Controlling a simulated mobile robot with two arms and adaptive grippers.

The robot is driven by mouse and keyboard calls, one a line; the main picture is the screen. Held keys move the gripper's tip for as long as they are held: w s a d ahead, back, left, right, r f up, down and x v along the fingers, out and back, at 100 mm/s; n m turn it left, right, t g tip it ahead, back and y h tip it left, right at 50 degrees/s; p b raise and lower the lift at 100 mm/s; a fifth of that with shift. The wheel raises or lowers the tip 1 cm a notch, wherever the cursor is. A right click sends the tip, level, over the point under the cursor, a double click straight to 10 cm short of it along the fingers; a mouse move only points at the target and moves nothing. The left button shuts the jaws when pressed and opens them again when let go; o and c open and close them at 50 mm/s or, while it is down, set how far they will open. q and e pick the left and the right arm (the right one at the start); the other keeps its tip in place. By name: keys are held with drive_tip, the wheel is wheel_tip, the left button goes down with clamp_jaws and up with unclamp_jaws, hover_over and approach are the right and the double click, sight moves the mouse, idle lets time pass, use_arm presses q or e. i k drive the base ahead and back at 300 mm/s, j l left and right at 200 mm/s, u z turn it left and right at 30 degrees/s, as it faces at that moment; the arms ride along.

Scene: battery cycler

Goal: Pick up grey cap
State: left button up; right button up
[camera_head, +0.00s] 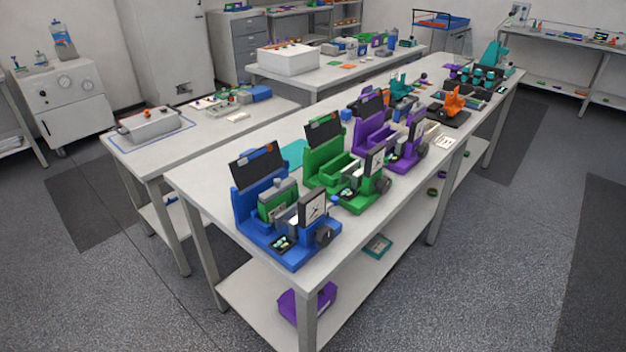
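Neither of my grippers is in the head view. I cannot single out the grey cap for sure. A grey piece (286,187) sits at the top of a green block (277,206) inside the blue machine (257,228) at the near end of the long table; it is too small to tell whether this is the cap. The blue machine has a dark upright panel, a square dial face (312,207) and a small dark tray of cells (282,243) at its front.
A green machine (327,167) and a purple machine (377,137) stand behind it on the long table (225,207). Orange and teal devices stand farther back. A side table (150,160) with a grey box is at left. The floor at right is clear.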

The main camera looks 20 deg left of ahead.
sight(280, 186)
drive_tip(key=j+z, duration=0.25)
drive_tip(key=j, duration=0.15)
drive_tip(key=k+j+z, duration=0.1)
drive_tip(key=j+z, duration=0.15)
drive_tip(key=j, duration=0.15)
drive_tip(key=k+j+z, duration=0.2)
drive_tip(key=j, duration=0.2)
drive_tip(key=j+z, duration=0.25)
drive_tip(key=j, duration=0.2)
drive_tip(key=k+j+z, duration=0.25)
drive_tip(key=i+j, duration=0.1)
